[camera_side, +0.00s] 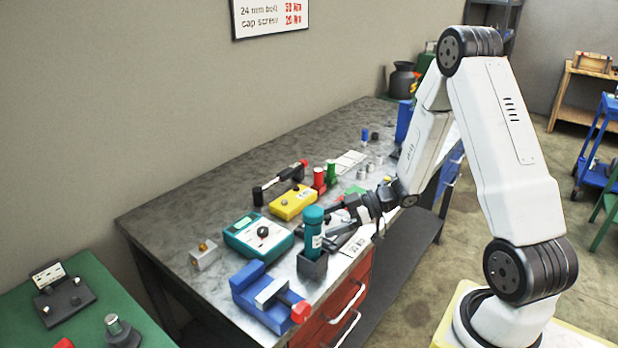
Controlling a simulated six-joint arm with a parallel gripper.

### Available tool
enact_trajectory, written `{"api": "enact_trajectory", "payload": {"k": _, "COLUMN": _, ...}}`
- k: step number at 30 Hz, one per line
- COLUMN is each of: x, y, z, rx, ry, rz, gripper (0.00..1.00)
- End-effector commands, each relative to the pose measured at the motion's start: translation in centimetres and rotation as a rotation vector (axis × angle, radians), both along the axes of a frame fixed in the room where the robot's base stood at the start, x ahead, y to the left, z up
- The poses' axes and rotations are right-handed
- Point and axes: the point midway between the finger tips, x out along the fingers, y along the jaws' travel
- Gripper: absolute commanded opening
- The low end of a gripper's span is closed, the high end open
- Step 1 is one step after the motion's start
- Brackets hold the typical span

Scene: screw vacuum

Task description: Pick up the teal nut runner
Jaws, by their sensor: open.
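The teal nut runner (312,232) stands upright in a dark square holder (312,266) near the front edge of the grey workbench. My gripper (332,222) is open, with its fingers pointing left toward the nut runner's body from the right. The fingertips are close to it or beside it; I cannot tell whether they touch it. The nut runner's lower end is hidden inside the holder.
A teal box with a knob (258,236) sits left of the holder, and a blue vise (262,296) in front. A yellow box (293,203) and a black-and-red tool (280,181) lie behind. Red and green bottles (325,176) stand farther back. The bench's left end (160,215) is clear.

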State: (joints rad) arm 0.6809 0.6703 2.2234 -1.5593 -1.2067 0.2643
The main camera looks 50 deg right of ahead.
Motion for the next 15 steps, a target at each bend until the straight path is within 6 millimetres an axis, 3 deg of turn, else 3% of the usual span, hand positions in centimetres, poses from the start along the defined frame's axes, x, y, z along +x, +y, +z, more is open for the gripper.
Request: {"api": "enact_trajectory", "payload": {"k": 15, "x": 2.9, "y": 3.1, "z": -1.5, "rx": -0.001, "ry": 0.002, "rz": 0.001, "gripper": 0.99}}
